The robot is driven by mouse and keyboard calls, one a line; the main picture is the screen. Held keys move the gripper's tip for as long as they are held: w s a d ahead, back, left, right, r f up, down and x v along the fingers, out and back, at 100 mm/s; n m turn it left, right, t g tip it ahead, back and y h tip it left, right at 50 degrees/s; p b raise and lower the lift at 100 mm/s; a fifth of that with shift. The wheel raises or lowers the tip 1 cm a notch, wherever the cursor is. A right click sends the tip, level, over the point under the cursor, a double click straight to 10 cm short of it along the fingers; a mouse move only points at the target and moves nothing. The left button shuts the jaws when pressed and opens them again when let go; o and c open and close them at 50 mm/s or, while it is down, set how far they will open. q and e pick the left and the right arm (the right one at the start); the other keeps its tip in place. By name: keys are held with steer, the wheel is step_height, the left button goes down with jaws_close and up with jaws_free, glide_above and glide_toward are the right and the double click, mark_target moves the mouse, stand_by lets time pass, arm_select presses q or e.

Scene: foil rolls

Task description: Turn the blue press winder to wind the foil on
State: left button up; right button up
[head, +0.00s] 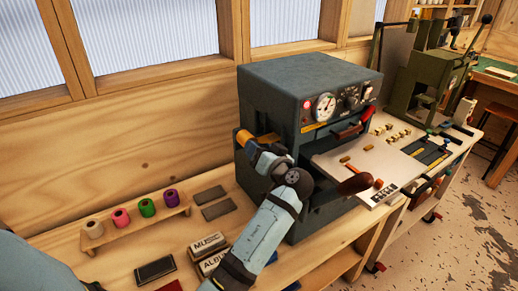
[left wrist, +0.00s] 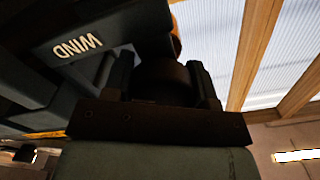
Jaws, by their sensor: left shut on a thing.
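The blue-grey press (head: 310,75) stands on the bench, with a gauge and dials on its front. An orange-gold part (head: 245,137) sticks out at its left side, by my left gripper (head: 262,152). In the left wrist view, white WIND lettering (left wrist: 78,46) shows on the press side. My left gripper (left wrist: 165,85) is shut on the winder, a dark rounded shape (left wrist: 165,72) between its fingers. The gripper hides most of the winder, and its turn angle cannot be told. My right gripper is not in view.
A wooden rack (head: 135,231) with several coloured foil rolls stands at left. Dark plates (head: 208,194) and lettered boxes (head: 208,247) lie nearby. A wooden-handled lever (head: 357,184) and a pale plate (head: 375,160) are at the press front. A green machine (head: 425,80) stands right.

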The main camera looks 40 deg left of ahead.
arm_select(q)
steer(key=shift+m, duration=0.5)
steer(key=o, duration=0.8)
steer(key=shift+o, duration=0.6)
steer(key=shift+s, duration=0.1)
steer(key=shift+f, duration=0.1)
steer(key=shift+f, duration=0.1)
